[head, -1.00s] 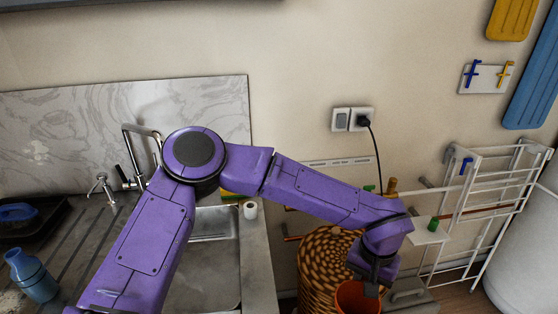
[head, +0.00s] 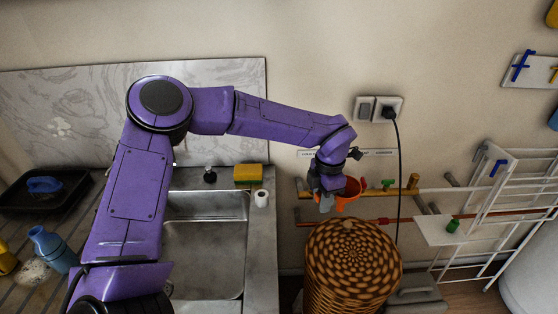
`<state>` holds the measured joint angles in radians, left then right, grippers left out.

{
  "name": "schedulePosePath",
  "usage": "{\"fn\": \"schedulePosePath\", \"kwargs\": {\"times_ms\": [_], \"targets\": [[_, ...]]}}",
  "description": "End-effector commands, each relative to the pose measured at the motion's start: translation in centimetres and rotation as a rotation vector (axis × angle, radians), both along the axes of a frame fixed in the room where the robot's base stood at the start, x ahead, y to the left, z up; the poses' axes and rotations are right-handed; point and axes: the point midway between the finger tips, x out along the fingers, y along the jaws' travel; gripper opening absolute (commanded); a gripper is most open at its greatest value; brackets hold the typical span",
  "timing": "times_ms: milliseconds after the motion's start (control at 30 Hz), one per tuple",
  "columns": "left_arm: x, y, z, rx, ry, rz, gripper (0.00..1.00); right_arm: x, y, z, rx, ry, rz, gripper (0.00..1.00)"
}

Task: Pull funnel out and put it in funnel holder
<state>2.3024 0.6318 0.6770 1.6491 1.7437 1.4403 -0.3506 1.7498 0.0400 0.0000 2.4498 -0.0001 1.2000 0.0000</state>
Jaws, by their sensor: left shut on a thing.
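The orange funnel (head: 352,190) is held up in front of the wall, just above the back of the woven basket (head: 353,262) in the picture. My left gripper (head: 329,192) is shut on the funnel's left side. The gripper hides part of the funnel's rim. The funnel's wide mouth faces up, and its lower end shows close to the pipes. I cannot pick out a funnel holder for certain. My right gripper is not in view.
A brass-coloured pipe with a green valve (head: 388,184) and a red pipe (head: 407,220) run along the wall. A white wire rack (head: 505,225) stands to the right. The sink (head: 205,240) is at left. A black cable (head: 399,170) hangs from the socket.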

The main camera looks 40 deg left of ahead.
Motion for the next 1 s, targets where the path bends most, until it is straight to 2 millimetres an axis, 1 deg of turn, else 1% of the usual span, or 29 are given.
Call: {"fn": "schedulePosePath", "kwargs": {"times_ms": [33,67,100,167,200,267,300,367,400,500,600,700,767,1000], "targets": [[0.2,1.2,0.9,0.0,-0.001,0.166,0.0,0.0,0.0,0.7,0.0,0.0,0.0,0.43],[0.2,1.9,1.2,0.001,0.0,0.277,0.0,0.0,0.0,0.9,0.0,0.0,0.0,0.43],[0.2,2.9,1.6,0.002,0.002,0.425,0.0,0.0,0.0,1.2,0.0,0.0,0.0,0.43],[0.2,4.2,2.0,0.003,0.006,0.646,0.0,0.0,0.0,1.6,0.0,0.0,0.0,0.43],[0.2,5.1,2.4,0.001,0.008,0.794,0.0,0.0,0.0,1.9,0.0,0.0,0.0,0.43],[0.2,6.4,2.8,0.001,0.011,1.014,0.0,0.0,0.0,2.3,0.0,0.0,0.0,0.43],[0.1,7.3,3.1,0.001,0.013,1.16,0.0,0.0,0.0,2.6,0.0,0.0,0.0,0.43],[0.0,8.6,3.6,-0.001,0.016,1.379,0.0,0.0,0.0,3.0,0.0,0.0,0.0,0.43],[-0.1,9.4,3.8,-0.002,0.018,1.52,0.0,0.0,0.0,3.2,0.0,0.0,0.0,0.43],[-0.4,11.2,4.3,-0.004,0.024,1.841,0.0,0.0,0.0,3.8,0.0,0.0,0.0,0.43],[-0.7,12.5,4.6,-0.008,0.026,2.091,0.0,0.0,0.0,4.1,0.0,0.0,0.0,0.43],[-0.9,13.3,4.7,-0.01,0.027,2.248,0.0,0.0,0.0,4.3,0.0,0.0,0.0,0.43],[-0.9,13.5,4.6,-0.01,0.028,2.298,0.0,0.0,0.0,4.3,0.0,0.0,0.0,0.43],[-0.9,13.6,4.6,-0.009,0.027,2.322,0.0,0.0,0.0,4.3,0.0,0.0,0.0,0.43]]}}
